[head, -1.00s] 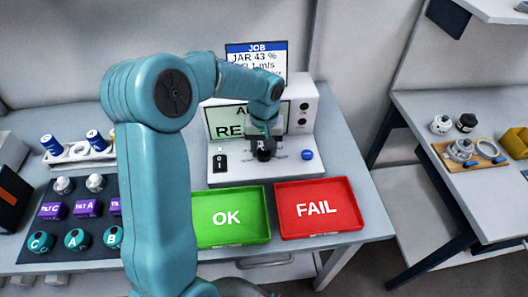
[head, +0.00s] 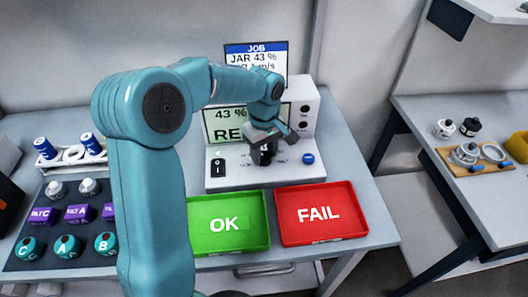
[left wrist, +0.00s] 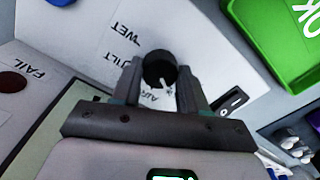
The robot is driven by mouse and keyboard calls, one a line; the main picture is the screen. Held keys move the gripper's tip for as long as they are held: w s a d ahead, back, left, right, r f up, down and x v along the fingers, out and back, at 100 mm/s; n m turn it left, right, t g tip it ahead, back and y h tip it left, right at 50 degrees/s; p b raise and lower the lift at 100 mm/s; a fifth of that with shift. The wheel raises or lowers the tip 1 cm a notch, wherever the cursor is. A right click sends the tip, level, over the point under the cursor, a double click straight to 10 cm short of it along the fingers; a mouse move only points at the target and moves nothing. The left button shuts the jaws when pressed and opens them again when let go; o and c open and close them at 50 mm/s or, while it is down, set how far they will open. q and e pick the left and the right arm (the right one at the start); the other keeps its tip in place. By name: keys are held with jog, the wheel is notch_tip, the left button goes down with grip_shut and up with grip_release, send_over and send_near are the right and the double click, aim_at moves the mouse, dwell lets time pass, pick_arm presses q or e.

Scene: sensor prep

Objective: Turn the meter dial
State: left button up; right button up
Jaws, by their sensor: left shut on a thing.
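The meter (head: 230,175) is a white console on the table with a black dial on its sloped front. In the left wrist view the dial (left wrist: 158,66) sits between the fingers of my left gripper (left wrist: 160,80), which are shut on it. Its white pointer mark faces the lower right. Printed words WET, TILT and AIR lie around the dial. In the head view my left gripper (head: 266,142) is turned askew and hides most of the dial. The meter's screen (head: 230,122) shows "43 %" and part of "RE"; my arm covers the rest. My right gripper is not in view.
A green OK tray (head: 245,246) and a red FAIL tray (head: 322,238) stand in front of the meter. A black switch (head: 218,166) and a blue button (head: 308,158) flank the dial. A job card (head: 258,48) stands behind. Sensors on a dark mat (head: 30,262) are at left.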

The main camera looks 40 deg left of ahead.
aim_at(263, 156)
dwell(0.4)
pick_arm(q)
jog(key=o, duration=1.1)
jog(key=shift+c, duration=0.2)
notch_tip(263, 156, up, 16)
jog(key=p, duration=0.1)
jog(key=shift+r+p, duration=0.2)
jog(key=shift+p, duration=0.1)
jog(key=shift+s+f, duration=0.1)
